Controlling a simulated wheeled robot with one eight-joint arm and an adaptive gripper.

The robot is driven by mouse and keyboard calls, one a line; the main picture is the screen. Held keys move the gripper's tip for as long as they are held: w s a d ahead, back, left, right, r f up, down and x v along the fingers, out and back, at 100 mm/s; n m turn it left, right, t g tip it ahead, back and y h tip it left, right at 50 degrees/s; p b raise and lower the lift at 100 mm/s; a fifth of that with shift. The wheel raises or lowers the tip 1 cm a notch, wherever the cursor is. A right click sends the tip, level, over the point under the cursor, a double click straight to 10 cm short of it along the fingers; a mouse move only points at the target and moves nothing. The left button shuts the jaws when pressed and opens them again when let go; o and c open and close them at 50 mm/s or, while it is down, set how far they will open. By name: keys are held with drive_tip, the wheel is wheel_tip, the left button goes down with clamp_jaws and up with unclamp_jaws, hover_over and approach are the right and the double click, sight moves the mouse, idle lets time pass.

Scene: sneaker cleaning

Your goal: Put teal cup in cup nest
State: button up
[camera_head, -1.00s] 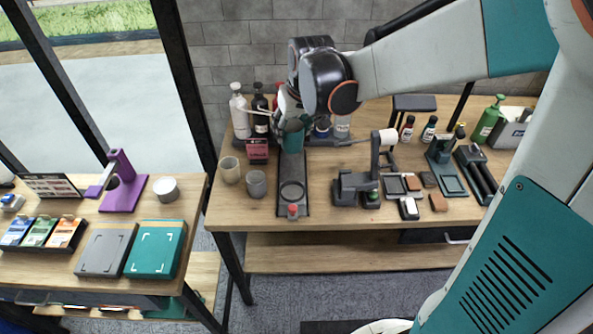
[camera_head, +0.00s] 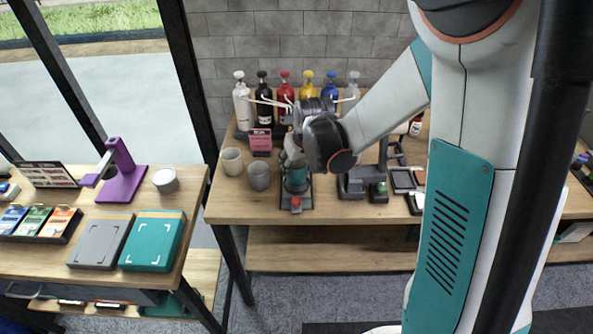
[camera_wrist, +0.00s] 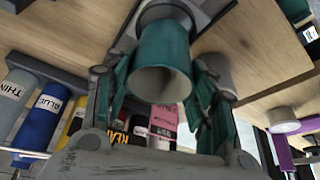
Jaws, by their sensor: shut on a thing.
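The teal cup (camera_head: 296,183) is over the front part of a narrow dark station (camera_head: 307,204) with a red button at its front end. My gripper (camera_head: 292,160) is shut on the cup. In the wrist view the teal cup (camera_wrist: 160,48) sits between the two fingers (camera_wrist: 160,85), its open mouth facing the camera. A grey rounded rim shows at the cup's far end. The round ring on the station is hidden in the head view, and I cannot tell whether the cup's base rests in it.
Two grey cups (camera_head: 232,162) (camera_head: 259,177) stand just left of the station. A pink box (camera_head: 260,141) and several pump bottles (camera_head: 242,103) are behind. A dark fixture (camera_head: 360,182) stands close on the right. The bench front edge (camera_head: 330,220) is near.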

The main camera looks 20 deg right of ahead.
drive_tip(key=shift+f, duration=1.2)
drive_tip(key=shift+f+b, duration=0.15)
drive_tip(key=shift+b, duration=0.2)
drive_tip(key=o, duration=0.9)
drive_tip(key=shift+o, duration=0.2)
